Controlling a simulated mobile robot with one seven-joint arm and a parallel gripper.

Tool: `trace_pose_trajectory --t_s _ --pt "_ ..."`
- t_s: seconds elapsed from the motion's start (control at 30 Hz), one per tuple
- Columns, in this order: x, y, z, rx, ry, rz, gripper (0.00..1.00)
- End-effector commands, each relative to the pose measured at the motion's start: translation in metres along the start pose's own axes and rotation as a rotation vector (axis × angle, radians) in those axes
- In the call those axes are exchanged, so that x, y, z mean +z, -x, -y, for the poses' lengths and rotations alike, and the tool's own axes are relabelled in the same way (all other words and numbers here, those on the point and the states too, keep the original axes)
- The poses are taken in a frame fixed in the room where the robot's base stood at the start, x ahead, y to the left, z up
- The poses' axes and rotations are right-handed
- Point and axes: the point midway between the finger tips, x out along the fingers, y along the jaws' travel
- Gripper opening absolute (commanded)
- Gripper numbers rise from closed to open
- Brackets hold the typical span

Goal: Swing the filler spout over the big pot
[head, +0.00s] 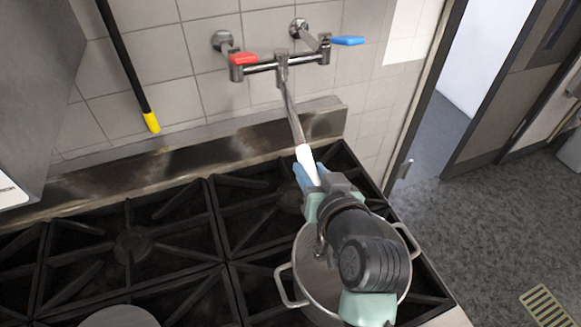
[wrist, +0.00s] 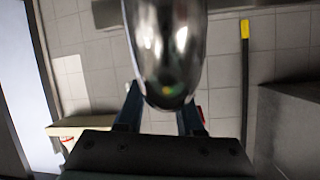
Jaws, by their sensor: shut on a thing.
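The filler spout (head: 291,108) is a thin chrome pipe that runs from the wall tap forward and down to the right. Its outer end looks bright white. My gripper (head: 308,172) is shut on the spout near that end, with blue fingers on either side. In the wrist view the spout (wrist: 165,45) is a large shiny rounded pipe between my two fingers. The big pot (head: 313,272) is a steel pot with two side handles on the front right burner. My arm hides much of it. The gripped end appears near the pot's back rim; the exact overlap is hidden.
The tap has a red handle (head: 243,58) and a blue handle (head: 347,40). Black burner grates (head: 130,245) cover the stove. A round lid or pan (head: 120,317) shows at the front. A black pole with a yellow tip (head: 151,122) hangs at left. A doorway stands at right.

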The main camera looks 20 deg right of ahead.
Motion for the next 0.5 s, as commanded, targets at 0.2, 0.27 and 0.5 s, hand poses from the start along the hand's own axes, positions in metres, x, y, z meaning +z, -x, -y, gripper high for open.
trace_pose_trajectory --t_s 0.2,0.27,0.5 --pt "-0.007 0.001 -0.032 -0.08 0.032 0.016 0.0" --pt "-0.008 0.0 -0.038 -0.099 0.041 0.02 0.0" --pt "-0.011 -0.001 -0.054 -0.154 0.066 0.034 0.0"
